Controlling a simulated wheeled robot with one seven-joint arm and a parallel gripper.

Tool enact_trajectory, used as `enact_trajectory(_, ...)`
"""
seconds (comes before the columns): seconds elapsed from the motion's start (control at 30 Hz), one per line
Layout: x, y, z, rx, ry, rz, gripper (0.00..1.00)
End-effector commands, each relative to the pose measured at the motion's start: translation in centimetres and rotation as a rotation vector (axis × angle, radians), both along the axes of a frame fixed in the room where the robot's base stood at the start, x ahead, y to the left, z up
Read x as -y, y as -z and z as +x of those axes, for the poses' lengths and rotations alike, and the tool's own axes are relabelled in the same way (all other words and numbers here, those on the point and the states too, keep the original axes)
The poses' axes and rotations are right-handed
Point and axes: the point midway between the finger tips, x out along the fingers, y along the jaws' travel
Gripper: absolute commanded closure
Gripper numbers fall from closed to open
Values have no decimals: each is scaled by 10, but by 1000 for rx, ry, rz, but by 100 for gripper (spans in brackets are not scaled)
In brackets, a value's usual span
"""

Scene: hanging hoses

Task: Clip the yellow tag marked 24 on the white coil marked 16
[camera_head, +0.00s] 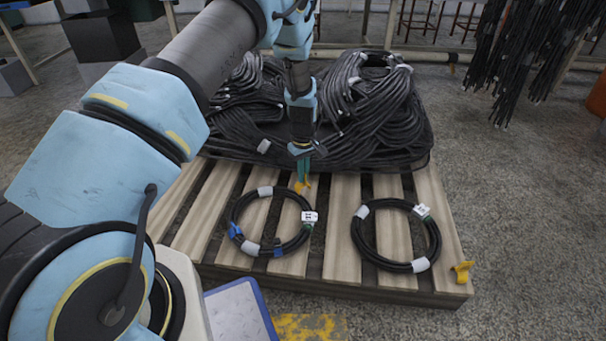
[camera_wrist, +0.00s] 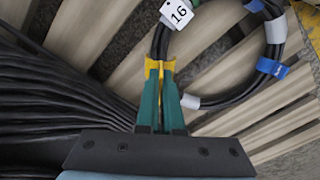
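The coil marked 16 (camera_head: 233,215) is a black hose ring with white bands and blue clips, lying on the pallet. Its white label reads 16 in the wrist view (camera_wrist: 178,13). My gripper (camera_head: 303,178) points down at the coil's far edge, its green fingers shut on a yellow tag (camera_head: 302,187). In the wrist view the yellow tag (camera_wrist: 153,67) shows at the fingertips (camera_wrist: 160,72), over or against the black hose; I cannot tell whether it is clipped around it. Its number is hidden.
A second coil (camera_head: 437,240) with white bands lies to the right on the pallet (camera_head: 342,250). Another yellow tag (camera_head: 462,271) lies at the pallet's right front corner. Heaped black hoses (camera_head: 375,110) fill the back. More hoses (camera_head: 515,60) hang at the upper right.

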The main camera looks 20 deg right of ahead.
Motion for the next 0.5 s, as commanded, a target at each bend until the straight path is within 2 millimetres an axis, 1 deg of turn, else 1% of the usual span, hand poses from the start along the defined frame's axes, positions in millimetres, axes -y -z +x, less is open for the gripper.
enact_trajectory(0.4, 0, -1, -2, 0, 2, 1, 100)
enact_trajectory(0.5, -1, 6, -1, 0, 2, 1, 100)
